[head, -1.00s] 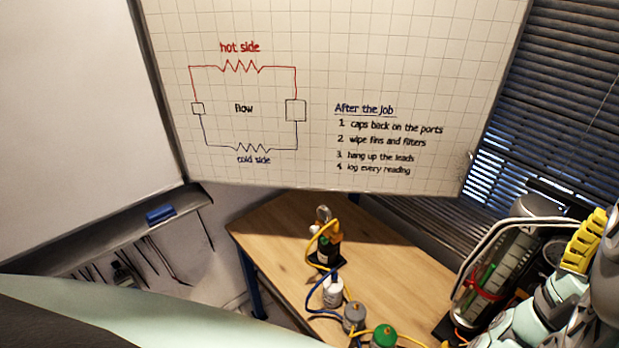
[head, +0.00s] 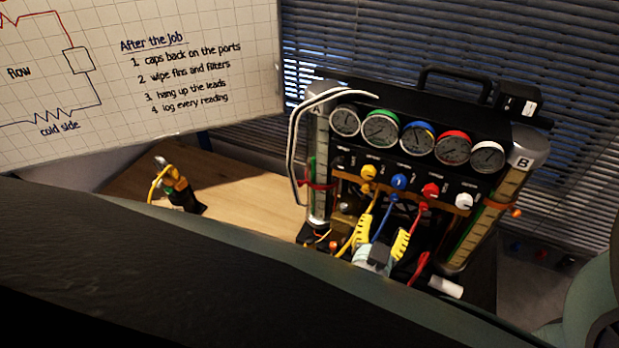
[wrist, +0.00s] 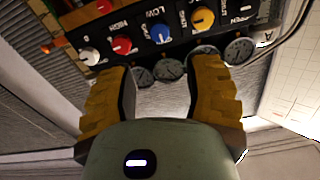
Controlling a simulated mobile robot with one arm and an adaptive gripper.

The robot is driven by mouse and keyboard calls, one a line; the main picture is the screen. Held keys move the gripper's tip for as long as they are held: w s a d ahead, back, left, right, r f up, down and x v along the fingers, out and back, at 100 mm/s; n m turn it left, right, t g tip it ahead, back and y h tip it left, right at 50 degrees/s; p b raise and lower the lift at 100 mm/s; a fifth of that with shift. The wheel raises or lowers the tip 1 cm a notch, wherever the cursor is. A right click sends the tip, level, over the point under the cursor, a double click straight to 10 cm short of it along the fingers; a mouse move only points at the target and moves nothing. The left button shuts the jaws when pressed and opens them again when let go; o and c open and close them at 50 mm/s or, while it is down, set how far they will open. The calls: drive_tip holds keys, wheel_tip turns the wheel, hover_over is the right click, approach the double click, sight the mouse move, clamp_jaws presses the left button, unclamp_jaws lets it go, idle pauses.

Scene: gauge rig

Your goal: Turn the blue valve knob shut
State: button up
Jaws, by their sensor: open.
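The blue valve knob (head: 400,181) is on the front of the gauge rig, between the yellow knob (head: 369,173) and the red knob (head: 431,190). In the wrist view the blue knob (wrist: 160,33) shows beyond and between the fingers, next to a "LOW" label. My gripper (head: 378,236) has yellow fingers and is in front of the rig, below the knobs. In the wrist view my gripper (wrist: 160,85) is open with nothing between its fingers. The blue knob is apart from both fingers. Its turn position is too small to tell.
Several round gauges sit above the knobs, the green-rimmed one (head: 381,129) among them. A white knob (head: 464,201) is at the right. Blue and red hoses hang below the knobs. Clear cylinders (head: 316,160) flank the rig. A wooden table (head: 245,205) has bare room left of it.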

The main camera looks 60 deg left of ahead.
sight(398, 186)
drive_tip(key=b+x, duration=0.1)
drive_tip(key=x, duration=1.1)
drive_tip(key=shift+w+a, duration=0.2)
drive_tip(key=shift+w, duration=0.15)
drive_tip(key=shift+w+a+r+b, duration=0.1)
drive_tip(key=shift+w+a+b, duration=0.25)
drive_tip(key=shift+w, duration=0.3)
drive_tip(key=shift+c, duration=0.3)
clamp_jaws()
drive_tip(key=shift+d, duration=0.1)
